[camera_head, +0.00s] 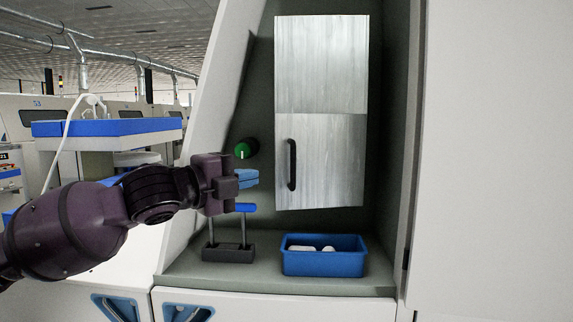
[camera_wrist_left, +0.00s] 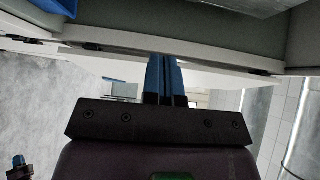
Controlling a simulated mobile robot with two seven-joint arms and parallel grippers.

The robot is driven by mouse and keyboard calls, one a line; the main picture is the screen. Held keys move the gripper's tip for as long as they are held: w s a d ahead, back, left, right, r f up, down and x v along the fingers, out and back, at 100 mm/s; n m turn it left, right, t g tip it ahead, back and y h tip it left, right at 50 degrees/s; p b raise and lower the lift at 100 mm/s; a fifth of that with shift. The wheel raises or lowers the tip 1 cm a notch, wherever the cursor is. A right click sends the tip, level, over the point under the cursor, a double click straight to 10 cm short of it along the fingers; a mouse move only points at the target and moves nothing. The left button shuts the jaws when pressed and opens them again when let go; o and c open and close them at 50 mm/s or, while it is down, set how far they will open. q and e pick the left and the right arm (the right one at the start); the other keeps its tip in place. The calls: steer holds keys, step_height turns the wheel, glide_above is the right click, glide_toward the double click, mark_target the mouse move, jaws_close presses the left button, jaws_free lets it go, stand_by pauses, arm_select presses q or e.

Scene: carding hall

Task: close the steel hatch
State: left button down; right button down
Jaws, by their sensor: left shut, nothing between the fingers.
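The steel hatch (camera_head: 325,160) is the lower brushed-metal panel in the recess, below a similar upper metal panel (camera_head: 322,63). A black upright handle (camera_head: 292,165) sits near its left edge. Its bottom edge slants slightly; I cannot tell for sure how far it stands open. My left gripper (camera_head: 250,179) is left of the hatch, apart from the handle, with its blue fingers together and empty. The closed fingers also show in the left wrist view (camera_wrist_left: 165,80); the hatch is not clearly seen there.
A green knob (camera_head: 246,149) is on the recess wall just above my left gripper. Below the gripper stands a dark base with two posts and a blue bar (camera_head: 228,253). A blue bin (camera_head: 323,262) with white items stands on the ledge under the hatch. White cabinet walls flank the recess.

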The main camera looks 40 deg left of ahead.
arm_select(q)
steer(key=w, duration=1.3)
steer(key=shift+a+p, duration=0.15)
steer(key=shift+p, duration=0.25)
steer(key=shift+w, duration=0.1)
stand_by(0.4)
